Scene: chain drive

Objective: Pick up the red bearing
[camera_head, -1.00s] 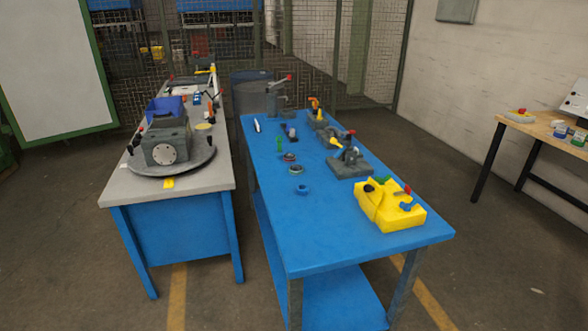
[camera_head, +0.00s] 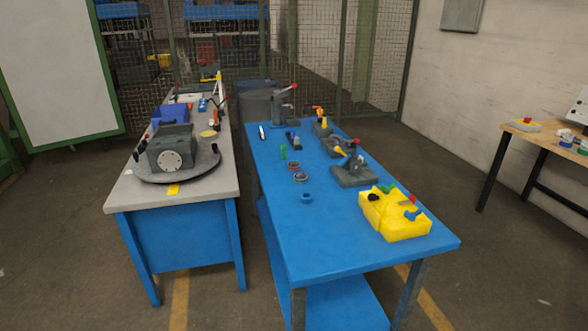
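On the blue table (camera_head: 330,245) lie a few small ring-shaped parts in a loose row. One ring (camera_head: 294,166) looks dark with a reddish tint and may be the red bearing, but it is too small to be sure. A second ring (camera_head: 301,177) looks greyish, and a blue ring part (camera_head: 306,198) lies nearer to me. Neither of my grippers is in view.
A yellow block (camera_head: 395,222) with coloured pieces sits at the table's near right. Grey fixtures (camera_head: 352,176) stand along its right side. A grey-topped bench (camera_head: 133,198) with a round turntable (camera_head: 150,172) stands to the left. The blue table's near left is clear.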

